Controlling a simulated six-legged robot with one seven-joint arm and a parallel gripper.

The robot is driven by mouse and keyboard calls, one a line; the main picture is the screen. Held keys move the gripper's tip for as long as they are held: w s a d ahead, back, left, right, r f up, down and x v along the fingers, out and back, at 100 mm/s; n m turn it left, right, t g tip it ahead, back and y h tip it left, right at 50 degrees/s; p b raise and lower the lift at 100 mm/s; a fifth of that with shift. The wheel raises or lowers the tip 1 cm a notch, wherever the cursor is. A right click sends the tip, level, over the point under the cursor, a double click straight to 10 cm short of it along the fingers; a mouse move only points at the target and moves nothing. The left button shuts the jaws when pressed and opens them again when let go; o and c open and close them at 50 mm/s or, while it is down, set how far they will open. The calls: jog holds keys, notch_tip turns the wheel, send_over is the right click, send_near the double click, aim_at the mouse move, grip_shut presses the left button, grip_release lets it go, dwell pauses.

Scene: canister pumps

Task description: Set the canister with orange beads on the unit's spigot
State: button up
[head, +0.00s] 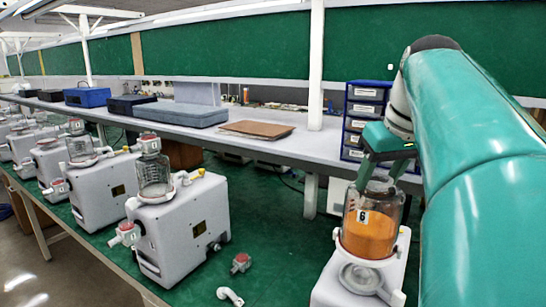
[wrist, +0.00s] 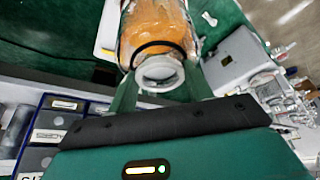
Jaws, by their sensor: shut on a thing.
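The canister with orange beads (head: 368,236) is clear, with a label reading 6, and is upright at the right of the head view. My gripper (head: 383,172) is shut on its top from above. In the wrist view, my gripper (wrist: 161,88) has a finger on each side of the canister's grey neck, and the orange canister (wrist: 157,33) extends beyond it. A white unit (head: 328,288) with a round clear cup and white side fittings is directly below the canister. I cannot tell whether the canister touches it. The spigot is hidden.
Other white pump units (head: 183,228) with clear canisters stand in a row to the left. A red-and-grey fitting (head: 240,263) and a white elbow pipe (head: 230,296) lie on the green surface between. A blue drawer cabinet (head: 364,112) stands behind my gripper.

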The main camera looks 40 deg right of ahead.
aim_at(378, 194)
jog(key=shift+f, duration=3.5)
jog(key=o, duration=1.5)
